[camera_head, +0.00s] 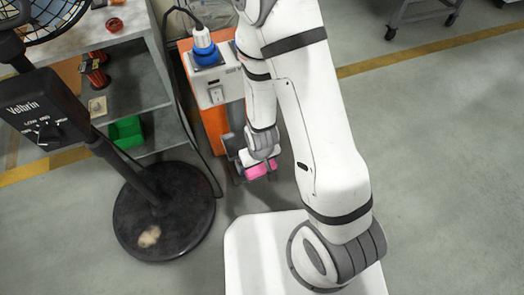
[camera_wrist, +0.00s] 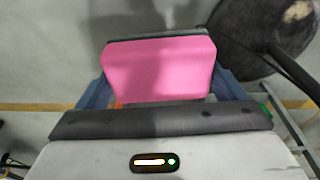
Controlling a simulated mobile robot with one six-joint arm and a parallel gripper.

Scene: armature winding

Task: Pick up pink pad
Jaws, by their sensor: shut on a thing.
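The pink pad (camera_wrist: 158,70) fills the middle of the wrist view, a flat bright pink block with cut corners. My gripper (camera_wrist: 160,98) is shut on it, with a blue-grey finger at each side of the pad. In the head view the pink pad (camera_head: 261,171) shows at the end of my arm, held by my gripper (camera_head: 258,165) beside the orange and white cabinet. It hangs above the grey floor. The pad's far side and the exact finger contact are partly hidden.
A fan stand with a round black base (camera_head: 164,212) stands left of my gripper. An orange and white cabinet (camera_head: 217,125) with a blue plug stands behind it. A grey shelf (camera_head: 135,85) holds spools and a green bin (camera_head: 126,132).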

